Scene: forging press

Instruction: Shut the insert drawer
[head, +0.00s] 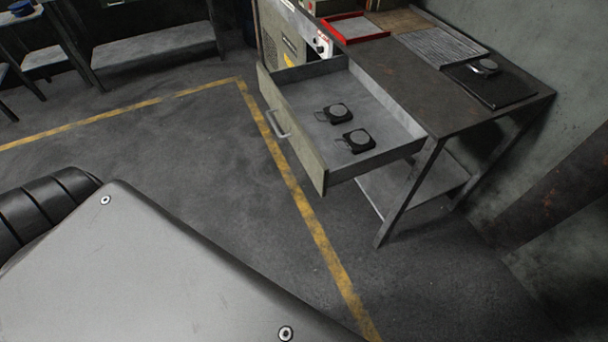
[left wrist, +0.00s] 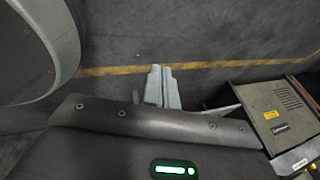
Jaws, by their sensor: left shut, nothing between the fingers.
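The insert drawer (head: 300,132) stands pulled out from the left side of the dark metal workbench in the head view. Its front has a metal bar handle (head: 277,124). Two small black holders with round grey inserts (head: 359,139) lie on the drawer floor. My left gripper (left wrist: 162,72) shows in the left wrist view with its fingers together and nothing between them, over the grey floor. It does not show in the head view, and I cannot tell its distance from the drawer. My right gripper is in neither view.
The workbench (head: 405,85) carries a red-rimmed tray (head: 355,28), a ribbed plate (head: 443,47) and a black pad (head: 490,84) with a round part. A beige panel (left wrist: 281,111) stands right in the left wrist view. The floor before the drawer is clear, with a yellow line (head: 300,210).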

